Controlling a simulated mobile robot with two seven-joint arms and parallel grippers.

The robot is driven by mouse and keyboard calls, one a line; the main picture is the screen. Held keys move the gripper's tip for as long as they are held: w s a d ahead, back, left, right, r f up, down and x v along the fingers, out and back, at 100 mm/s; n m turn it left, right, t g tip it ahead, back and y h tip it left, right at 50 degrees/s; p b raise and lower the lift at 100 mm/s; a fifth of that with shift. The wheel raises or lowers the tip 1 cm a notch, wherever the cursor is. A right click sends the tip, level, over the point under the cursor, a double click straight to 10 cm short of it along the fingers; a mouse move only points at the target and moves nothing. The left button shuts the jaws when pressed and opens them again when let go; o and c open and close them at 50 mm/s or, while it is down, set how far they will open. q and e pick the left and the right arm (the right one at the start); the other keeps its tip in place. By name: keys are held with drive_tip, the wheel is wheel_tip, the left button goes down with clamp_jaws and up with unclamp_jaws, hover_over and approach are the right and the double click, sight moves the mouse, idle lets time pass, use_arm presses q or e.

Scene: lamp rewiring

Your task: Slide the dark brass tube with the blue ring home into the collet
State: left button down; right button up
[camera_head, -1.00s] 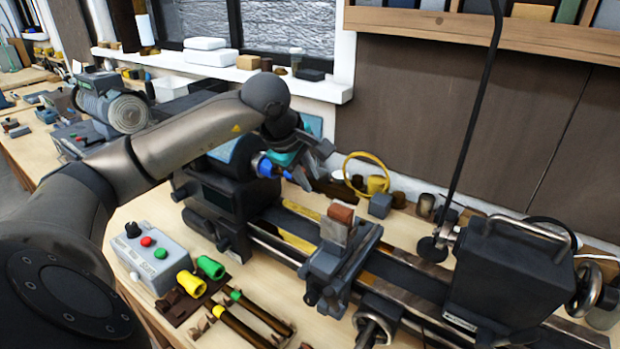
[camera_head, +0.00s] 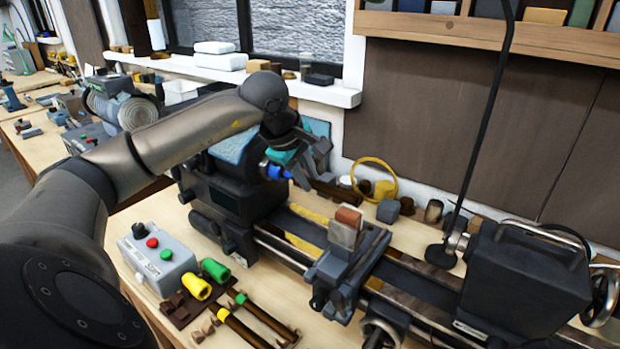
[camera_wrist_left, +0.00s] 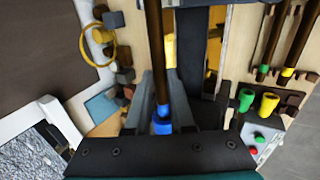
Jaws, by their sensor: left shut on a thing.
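My left gripper (camera_head: 306,168) is at the chuck end of the lathe, in front of the dark headstock (camera_head: 222,190). It is shut on the dark brass tube (camera_wrist_left: 154,50), whose blue ring (camera_wrist_left: 161,126) sits between the fingers near the palm in the left wrist view. The tube runs from the fingers along the lathe bed, away from the headstock. My right gripper is not in view.
The tool post (camera_head: 345,232) stands on the bed to the right of my left gripper. The tailstock (camera_head: 525,280) is farther right. A grey control box (camera_head: 158,260) and a rack with green-marked and yellow-marked tubes (camera_head: 240,325) lie in front. A yellow ring (camera_head: 373,160) stands behind.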

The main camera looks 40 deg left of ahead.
use_arm(q)
drive_tip(key=shift+a, duration=0.2)
drive_tip(key=c, duration=0.7)
unclamp_jaws()
drive_tip(key=shift+r, duration=0.1)
drive_tip(key=v, duration=1.5)
drive_tip(key=shift+s, duration=0.15)
